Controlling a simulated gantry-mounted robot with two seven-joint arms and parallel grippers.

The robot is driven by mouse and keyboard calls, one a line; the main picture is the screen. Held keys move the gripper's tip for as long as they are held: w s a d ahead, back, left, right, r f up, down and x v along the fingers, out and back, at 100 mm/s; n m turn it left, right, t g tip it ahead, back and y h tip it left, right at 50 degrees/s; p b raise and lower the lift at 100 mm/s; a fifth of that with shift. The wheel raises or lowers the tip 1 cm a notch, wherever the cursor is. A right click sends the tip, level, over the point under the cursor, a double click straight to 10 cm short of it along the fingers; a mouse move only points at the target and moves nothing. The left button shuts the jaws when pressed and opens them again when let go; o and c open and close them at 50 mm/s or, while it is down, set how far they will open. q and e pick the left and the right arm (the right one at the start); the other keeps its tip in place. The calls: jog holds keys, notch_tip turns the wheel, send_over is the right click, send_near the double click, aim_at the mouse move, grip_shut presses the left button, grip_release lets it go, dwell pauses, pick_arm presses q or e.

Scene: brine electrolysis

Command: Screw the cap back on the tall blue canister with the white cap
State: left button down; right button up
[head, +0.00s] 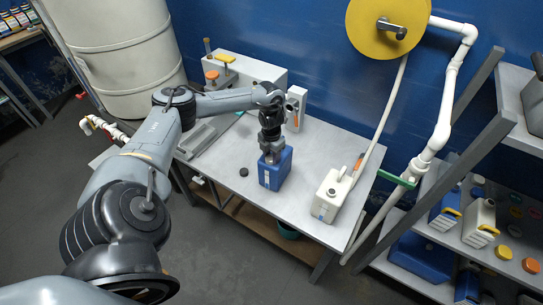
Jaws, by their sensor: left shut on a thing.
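The tall blue canister (276,171) stands upright on the grey workbench, with a pale label on its front left. My left gripper (270,154) points straight down at the top of this canister and is shut. Its fingers are at the canister's top, where the white cap is largely hidden by the gripper. I cannot tell how the cap sits on the neck. My right gripper is not in view.
A small black cap (243,172) lies on the workbench (222,160) left of the canister. A white jug (330,195) with a hose stands at the right. A shelf (480,235) with containers and loose caps is farther right. The bench front is clear.

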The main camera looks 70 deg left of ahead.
pick_arm(q)
jog(key=c, duration=0.5)
grip_release()
jog(key=shift+c, duration=0.2)
